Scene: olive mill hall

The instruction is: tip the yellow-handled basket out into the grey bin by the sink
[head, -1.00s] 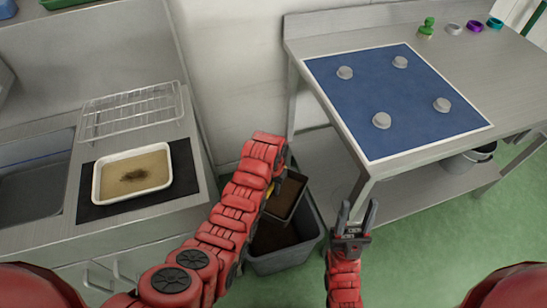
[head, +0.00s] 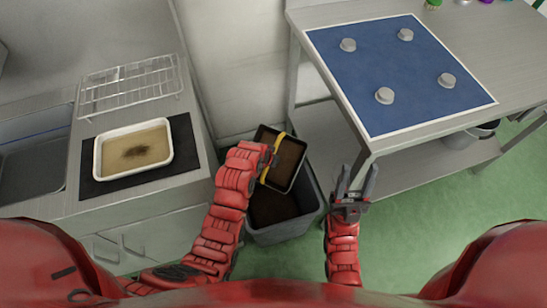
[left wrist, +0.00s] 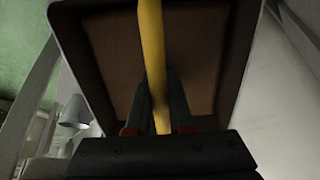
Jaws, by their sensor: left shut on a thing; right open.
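The dark basket (head: 289,163) hangs over the grey bin (head: 285,235) in the head view, tilted, with brown showing inside it. Its yellow handle (head: 276,147) crosses its opening. My left gripper (head: 268,158) is shut on that handle. In the left wrist view the handle (left wrist: 150,50) runs between my fingers (left wrist: 158,118), with the basket's brown inside (left wrist: 110,75) behind it. I cannot tell whether that brown is contents or the basket's floor. The bin stands on the floor and holds something dark brown. My right gripper (head: 357,180) is open and empty, right of the bin.
The sink counter (head: 165,215) is at left, with a wire rack (head: 130,85) and a white tray (head: 100,160) on a black mat. A steel table (head: 345,145) with a blue mat (head: 390,75) and several grey knobs stands at right. Green floor is clear at lower right.

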